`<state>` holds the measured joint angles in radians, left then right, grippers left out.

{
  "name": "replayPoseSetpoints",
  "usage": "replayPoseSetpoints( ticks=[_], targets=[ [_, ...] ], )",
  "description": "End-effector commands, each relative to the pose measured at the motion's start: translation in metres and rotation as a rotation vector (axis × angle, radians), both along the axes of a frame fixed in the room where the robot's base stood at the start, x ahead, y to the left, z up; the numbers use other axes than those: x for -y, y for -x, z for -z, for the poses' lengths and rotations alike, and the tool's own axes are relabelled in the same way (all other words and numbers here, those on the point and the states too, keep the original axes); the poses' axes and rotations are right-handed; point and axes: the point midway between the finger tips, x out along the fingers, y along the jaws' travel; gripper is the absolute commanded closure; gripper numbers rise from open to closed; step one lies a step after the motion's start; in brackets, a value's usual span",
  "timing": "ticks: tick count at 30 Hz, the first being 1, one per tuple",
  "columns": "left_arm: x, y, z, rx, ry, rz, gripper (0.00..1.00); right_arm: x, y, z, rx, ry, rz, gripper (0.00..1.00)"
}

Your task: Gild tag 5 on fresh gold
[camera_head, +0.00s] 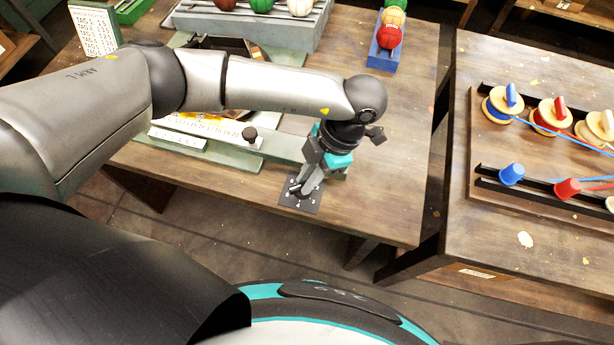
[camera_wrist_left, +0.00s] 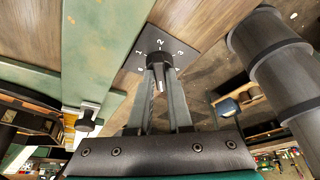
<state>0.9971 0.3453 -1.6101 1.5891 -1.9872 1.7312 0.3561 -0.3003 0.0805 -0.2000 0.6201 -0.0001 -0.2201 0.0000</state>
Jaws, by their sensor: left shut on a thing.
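My left gripper (camera_head: 300,187) points down at the front edge of the left table. It is shut on a small black dial knob (camera_wrist_left: 160,62). The knob stands on a dark square dial plate (camera_head: 301,204) with white numbers; 0, 1, 2 and 3 can be read around it in the left wrist view (camera_wrist_left: 178,46). A green bench device (camera_head: 225,150) lies behind, partly hidden by my left arm. A patch of gold colour (camera_head: 196,118) shows on it, beside a number strip (camera_head: 178,137). I cannot make out tag 5. My right gripper is not in view.
A grey rack with coloured balls (camera_head: 262,24) and a blue tray of balls (camera_head: 384,58) are at the back. A written board (camera_head: 96,30) stands at the back left. The right table holds spools (camera_head: 503,104) and threads.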

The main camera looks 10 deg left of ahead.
Motion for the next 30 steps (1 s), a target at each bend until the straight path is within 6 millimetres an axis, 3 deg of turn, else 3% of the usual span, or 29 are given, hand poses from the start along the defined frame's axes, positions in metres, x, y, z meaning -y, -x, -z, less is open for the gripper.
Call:
replayPoseSetpoints(
  ticks=[9,24,25,30],
  targets=[
    [0.0009,0.0002,-0.0004,0.003,-0.001,0.111,1.0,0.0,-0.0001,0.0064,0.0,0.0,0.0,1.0],
    [0.001,0.0005,-0.0007,0.003,0.0,0.128,1.0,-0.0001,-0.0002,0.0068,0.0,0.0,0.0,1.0],
    [0.0011,0.0005,-0.0007,0.003,0.0,0.128,0.81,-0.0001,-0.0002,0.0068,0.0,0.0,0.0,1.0],
    [0.001,0.0007,-0.0005,0.002,0.001,0.127,0.62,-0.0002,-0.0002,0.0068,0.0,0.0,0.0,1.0]
  ],
)
